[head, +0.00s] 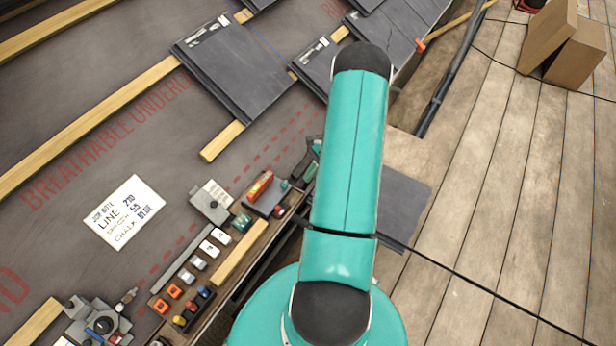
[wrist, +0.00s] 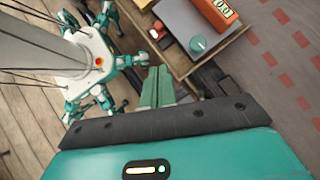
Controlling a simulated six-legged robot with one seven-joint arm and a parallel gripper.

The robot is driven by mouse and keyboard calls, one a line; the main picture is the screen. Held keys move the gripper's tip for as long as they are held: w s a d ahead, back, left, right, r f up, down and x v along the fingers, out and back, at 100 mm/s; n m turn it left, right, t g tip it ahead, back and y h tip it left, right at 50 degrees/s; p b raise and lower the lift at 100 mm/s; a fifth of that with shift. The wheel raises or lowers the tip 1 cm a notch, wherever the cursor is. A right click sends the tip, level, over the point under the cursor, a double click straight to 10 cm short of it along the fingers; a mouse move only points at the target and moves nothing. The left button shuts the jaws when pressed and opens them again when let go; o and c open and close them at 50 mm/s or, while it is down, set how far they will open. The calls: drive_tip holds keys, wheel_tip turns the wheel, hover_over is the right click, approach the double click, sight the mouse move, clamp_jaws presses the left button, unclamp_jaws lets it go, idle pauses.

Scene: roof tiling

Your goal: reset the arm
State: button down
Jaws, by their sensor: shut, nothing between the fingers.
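My arm rises through the middle of the head view as teal links with dark joints. In the wrist view my gripper (wrist: 158,75) shows as two green fingers lying together, with nothing between them. They are above the gap between my own white and teal body at the left and the edge of a wooden tray (wrist: 184,72). The gripper touches nothing that I can see. In the head view the arm hides part of the work area, and I cannot make out the gripper clearly there.
Grey slates (head: 235,70) lie on battens (head: 95,125) at the upper left. A paper note (head: 124,212) lies on the underlay. Small coloured parts (head: 185,300) and an orange tool (head: 260,186) sit left of the arm. Cardboard boxes (head: 548,40) stand upper right; the plank deck (head: 500,200) is mostly clear.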

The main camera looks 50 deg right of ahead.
idle(0.4)
drive_tip(key=w+a+r+n+g+h, duration=0.1)
drive_tip(key=w+a+r+n, duration=0.25)
drive_tip(key=a+r, duration=0.45)
drive_tip(key=w+a+r+n+h, duration=0.2)
drive_tip(key=a+r+n, duration=0.2)
drive_tip(key=r, duration=0.7)
drive_tip(key=w+a+r+n+g+h, duration=0.1)
drive_tip(key=w+a+r+n, duration=0.25)
drive_tip(key=a+r, duration=0.45)
drive_tip(key=s+a+r+n+t+h, duration=0.3)
drive_tip(key=s+a+r+n+t, duration=0.1)
drive_tip(key=s+a+r+n, duration=0.7)
drive_tip(key=s+a+r, duration=0.3)
drive_tip(key=a+r, duration=0.2)
drive_tip(key=a, duration=0.1)
drive_tip(key=shift+s+t, duration=0.15)
drive_tip(key=shift+t, duration=0.15)
